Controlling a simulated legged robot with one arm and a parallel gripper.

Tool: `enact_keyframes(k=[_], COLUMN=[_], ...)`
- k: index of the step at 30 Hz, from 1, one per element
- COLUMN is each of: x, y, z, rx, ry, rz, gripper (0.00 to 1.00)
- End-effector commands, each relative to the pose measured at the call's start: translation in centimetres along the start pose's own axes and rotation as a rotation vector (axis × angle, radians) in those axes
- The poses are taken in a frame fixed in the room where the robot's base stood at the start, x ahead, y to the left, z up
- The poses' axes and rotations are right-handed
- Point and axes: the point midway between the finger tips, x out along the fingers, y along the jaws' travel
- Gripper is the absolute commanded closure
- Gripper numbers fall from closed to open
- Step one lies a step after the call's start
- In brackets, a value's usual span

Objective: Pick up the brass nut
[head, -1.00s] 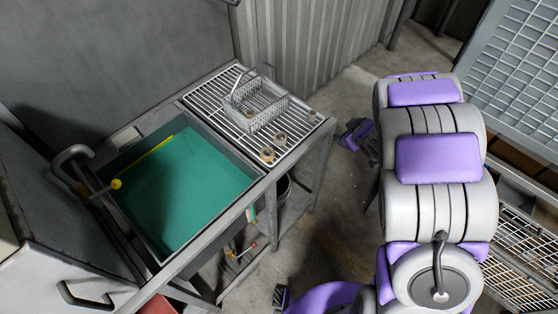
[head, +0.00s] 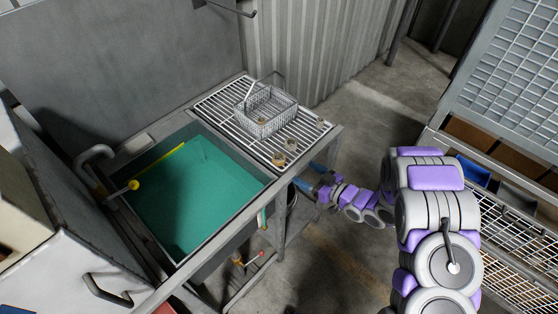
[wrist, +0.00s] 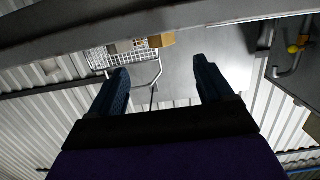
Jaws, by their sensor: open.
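Brass nuts sit on the slatted metal rack: one near the front edge (head: 279,158), one just behind it (head: 291,143), and a small one near the right corner (head: 320,123). Another brass piece (head: 262,120) shows through the wire basket. I cannot tell which one the task means. My gripper (head: 312,178) is open and empty at the rack's right side, apart from the nuts and apparently lower than the rack top. In the wrist view its two blue fingers (wrist: 163,75) are spread, with a tan brass piece (wrist: 162,40) beyond them, near the basket.
The wire basket (head: 266,107) with a raised handle stands on the rack (head: 222,101). Left of it is a sink (head: 265,187) of green liquid with a yellow-ended lever (head: 134,185). The bench frame edge (head: 333,140) lies beside my gripper. Mesh shelving (head: 510,225) stands at right.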

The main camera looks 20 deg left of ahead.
Motion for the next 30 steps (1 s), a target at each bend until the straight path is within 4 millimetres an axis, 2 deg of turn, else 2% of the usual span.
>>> enact_keyframes(k=[1,12,20,30], x=[1.0,7.4,9.0,13.1], y=[-0.1,0.0,-0.1,-0.4], z=[0.1,0.0,0.0,-0.1], rx=[-0.001,-0.003,-0.002,-0.003], ry=[0.001,0.001,0.0,0.003], rz=[-0.002,0.001,0.0,0.001], gripper=[0.2,0.2,0.2,0.2])
